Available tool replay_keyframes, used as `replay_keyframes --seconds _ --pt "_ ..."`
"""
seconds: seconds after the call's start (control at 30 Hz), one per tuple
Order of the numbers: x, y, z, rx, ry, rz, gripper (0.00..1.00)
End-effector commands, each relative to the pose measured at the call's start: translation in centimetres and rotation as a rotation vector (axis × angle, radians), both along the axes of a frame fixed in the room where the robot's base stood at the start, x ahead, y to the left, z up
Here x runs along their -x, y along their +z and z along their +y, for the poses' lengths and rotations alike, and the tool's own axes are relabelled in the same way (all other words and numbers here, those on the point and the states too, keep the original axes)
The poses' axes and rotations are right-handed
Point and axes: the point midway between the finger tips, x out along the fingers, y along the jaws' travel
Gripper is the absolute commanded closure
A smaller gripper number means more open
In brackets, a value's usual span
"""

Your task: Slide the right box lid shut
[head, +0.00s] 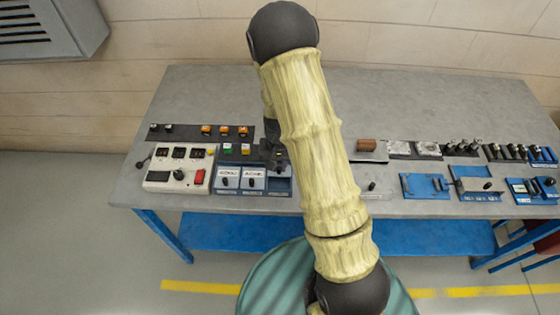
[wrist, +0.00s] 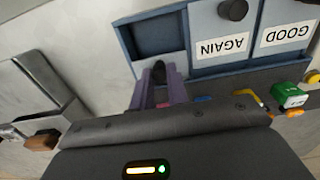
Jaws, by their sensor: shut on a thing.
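The right box (wrist: 122,38) is a blue tray at the end of the row, upside down in the wrist view. Its front part is uncovered and shows a dark, empty-looking inside. Its pale lid (wrist: 177,62) sits toward the back, with a dark knob (wrist: 159,70) on it. My gripper (wrist: 159,82) is shut on this knob, one purple finger on each side. Any label on the lid is hidden. In the head view, the right box (head: 280,187) shows just below my gripper, which my arm partly covers.
Beside it are two boxes with white lids, marked AGAIN (wrist: 222,45) and GOOD (wrist: 285,32), both covered. A white panel with a red switch (head: 178,170) stands farther left. Green and yellow blocks stand behind the boxes. A bare stretch of table lies right of the box.

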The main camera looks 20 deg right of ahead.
Motion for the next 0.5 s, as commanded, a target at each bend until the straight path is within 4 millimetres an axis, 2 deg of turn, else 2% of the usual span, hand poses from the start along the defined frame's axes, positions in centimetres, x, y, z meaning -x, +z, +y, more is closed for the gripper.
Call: replay_keyframes --seconds 0.5 --pt "2.9 0.0 1.0 0.001 0.004 0.001 0.97"
